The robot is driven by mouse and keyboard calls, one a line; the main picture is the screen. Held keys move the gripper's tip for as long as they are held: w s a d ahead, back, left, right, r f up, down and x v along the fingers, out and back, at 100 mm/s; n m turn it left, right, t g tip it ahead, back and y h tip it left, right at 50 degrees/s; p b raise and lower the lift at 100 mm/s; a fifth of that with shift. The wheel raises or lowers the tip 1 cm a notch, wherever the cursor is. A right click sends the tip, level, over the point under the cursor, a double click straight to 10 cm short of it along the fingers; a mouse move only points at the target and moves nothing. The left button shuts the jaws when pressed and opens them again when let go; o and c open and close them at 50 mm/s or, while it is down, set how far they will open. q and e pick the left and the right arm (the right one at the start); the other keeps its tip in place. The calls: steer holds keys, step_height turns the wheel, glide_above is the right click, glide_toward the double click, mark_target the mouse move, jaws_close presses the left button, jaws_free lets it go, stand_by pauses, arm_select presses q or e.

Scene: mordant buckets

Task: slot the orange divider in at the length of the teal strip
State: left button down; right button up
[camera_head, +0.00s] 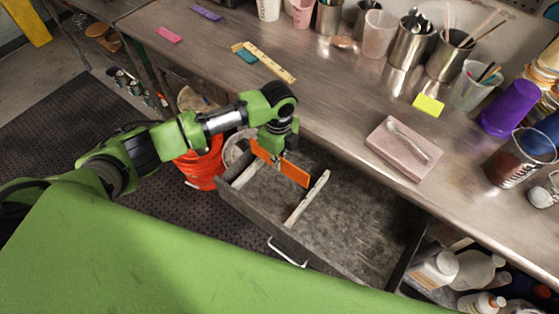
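The orange divider (295,174) is a flat bar held at its middle by my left gripper (277,156). It hangs over the left part of the open grey drawer (350,232). My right gripper is not in view.
A red bucket (200,165) stands left of the drawer. The metal bench (330,95) holds cups and tins at the back, a yellow note pad (428,105) and a pinkish block (404,150) with a spoon. Bottles (437,270) stand right of the drawer.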

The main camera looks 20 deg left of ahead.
arm_select(q)
steer(key=shift+s+d+r+p, duration=0.15)
steer(key=shift+d+r+p, duration=0.1)
steer(key=shift+p, duration=0.15)
steer(key=shift+f+b, duration=0.4)
steer(key=shift+f, duration=0.3)
step_height(320, 180, down, 3)
steer(key=shift+a+f+b, duration=0.1)
steer(key=shift+f+b, duration=0.1)
steer(key=shift+b, duration=0.8)
steer(key=shift+f+b, duration=0.3)
steer(key=shift+f, duration=0.35)
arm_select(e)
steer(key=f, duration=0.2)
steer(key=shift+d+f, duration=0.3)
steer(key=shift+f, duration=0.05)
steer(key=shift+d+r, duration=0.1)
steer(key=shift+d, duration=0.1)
arm_select(q)
steer(key=shift+p, duration=0.3)
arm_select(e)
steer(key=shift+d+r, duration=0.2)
